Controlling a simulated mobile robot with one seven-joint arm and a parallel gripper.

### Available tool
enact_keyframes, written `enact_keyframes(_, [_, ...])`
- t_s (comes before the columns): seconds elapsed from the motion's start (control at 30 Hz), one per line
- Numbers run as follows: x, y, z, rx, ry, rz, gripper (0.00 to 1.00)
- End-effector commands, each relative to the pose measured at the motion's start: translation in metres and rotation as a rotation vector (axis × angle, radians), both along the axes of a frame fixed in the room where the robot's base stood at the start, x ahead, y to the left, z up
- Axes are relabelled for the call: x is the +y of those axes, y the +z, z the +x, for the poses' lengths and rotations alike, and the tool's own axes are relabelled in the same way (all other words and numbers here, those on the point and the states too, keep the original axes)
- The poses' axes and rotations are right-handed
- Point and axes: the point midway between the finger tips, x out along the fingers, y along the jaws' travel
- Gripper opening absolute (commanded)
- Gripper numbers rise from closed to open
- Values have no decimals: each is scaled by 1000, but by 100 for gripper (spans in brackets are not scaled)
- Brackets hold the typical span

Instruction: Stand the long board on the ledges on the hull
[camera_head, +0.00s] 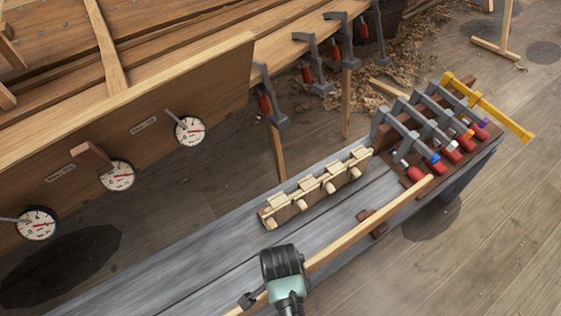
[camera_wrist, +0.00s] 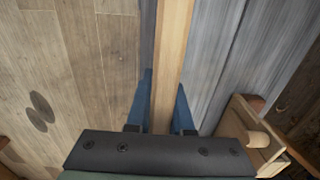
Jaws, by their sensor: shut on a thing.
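The long board (camera_head: 362,228) is a pale, narrow strip of wood lying lengthwise along the grey bench's near side. My gripper (camera_head: 283,268) is over its lower left part, and the head view hides the fingers. In the wrist view the blue fingers of my gripper (camera_wrist: 164,100) are on both sides of the board (camera_wrist: 172,45), shut on it. I cannot tell whether the board is clear of its rest. The hull (camera_head: 150,95) is at upper left. A small brown block (camera_head: 92,157) juts from its side; I cannot tell whether it is a ledge.
The grey bench (camera_head: 215,270) carries a rack of wooden pegs (camera_head: 318,187), a brown rest block (camera_head: 372,222) by the board, and a rack of clamps (camera_head: 435,140) with a yellow bar (camera_head: 490,108). Dials (camera_head: 189,131) line the hull. More clamps (camera_head: 312,65) hang beyond.

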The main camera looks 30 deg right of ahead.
Motion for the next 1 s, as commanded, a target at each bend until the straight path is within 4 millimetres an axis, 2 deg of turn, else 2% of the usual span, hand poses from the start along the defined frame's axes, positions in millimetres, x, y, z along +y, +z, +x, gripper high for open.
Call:
enact_keyframes(0.03, [-1, 16, 2, -8, 0, -2, 0])
enact_keyframes(0.1, [-1, 29, 2, -8, -1, -2, 0])
enact_keyframes(0.3, [-1, 58, 2, -7, -1, -2, 0])
enact_keyframes(0.6, [0, 83, 2, -4, 0, -1, 0])
enact_keyframes(1.0, [0, 105, 2, -4, 0, -1, 0])
